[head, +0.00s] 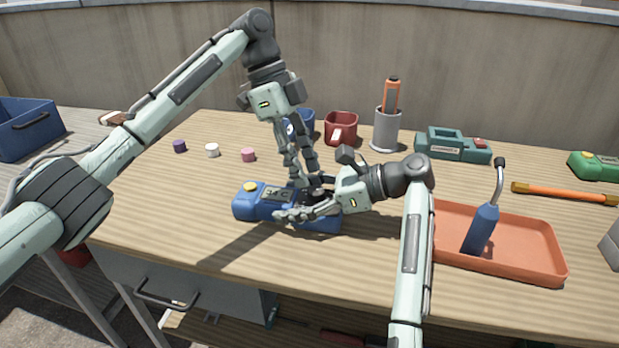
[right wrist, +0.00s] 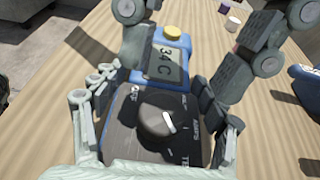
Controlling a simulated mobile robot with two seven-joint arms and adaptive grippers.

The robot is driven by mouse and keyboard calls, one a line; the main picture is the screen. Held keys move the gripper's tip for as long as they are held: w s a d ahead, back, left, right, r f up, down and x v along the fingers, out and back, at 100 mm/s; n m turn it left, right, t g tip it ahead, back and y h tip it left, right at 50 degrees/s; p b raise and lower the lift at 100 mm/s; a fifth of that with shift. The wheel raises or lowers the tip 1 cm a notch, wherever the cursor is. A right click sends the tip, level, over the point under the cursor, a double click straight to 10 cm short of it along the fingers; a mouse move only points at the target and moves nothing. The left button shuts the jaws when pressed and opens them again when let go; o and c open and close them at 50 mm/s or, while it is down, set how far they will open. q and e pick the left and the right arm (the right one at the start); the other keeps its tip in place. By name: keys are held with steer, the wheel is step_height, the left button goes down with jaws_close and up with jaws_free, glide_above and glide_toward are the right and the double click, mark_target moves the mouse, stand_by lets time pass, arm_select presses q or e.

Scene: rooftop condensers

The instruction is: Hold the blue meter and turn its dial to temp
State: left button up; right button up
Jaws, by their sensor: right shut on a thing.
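The blue meter (head: 262,203) lies on the wooden bench, its yellow button at the left end. My right gripper (head: 308,212) is shut on the meter's sides, with its fingers (right wrist: 158,125) on both edges in the right wrist view. There the display (right wrist: 165,62) reads 34 C. The dark dial (right wrist: 153,113) has a white mark on its right side, near the AMPS and TEMP labels; I cannot tell exactly which it meets. My left gripper (head: 303,180) reaches down over the meter. Its fingers are apart, either side of the meter in the wrist view, clear of the dial.
An orange tray (head: 545,270) with a blue torch (head: 482,228) stands to the right. Small caps (head: 212,150) lie back left. The bench's front left is clear.

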mark_target(325, 194)
arm_select(q)
steer(key=v, duration=0.8)
steer(key=shift+r, duration=0.35)
steer(key=shift+w, duration=0.1)
arm_select(e)
steer(key=o, duration=1.7)
steer(key=shift+o, duration=0.2)
steer(key=shift+d, duration=0.1)
steer(key=v, duration=0.9)
steer(key=shift+s, duration=0.1)
steer(key=shift+f, duration=0.1)
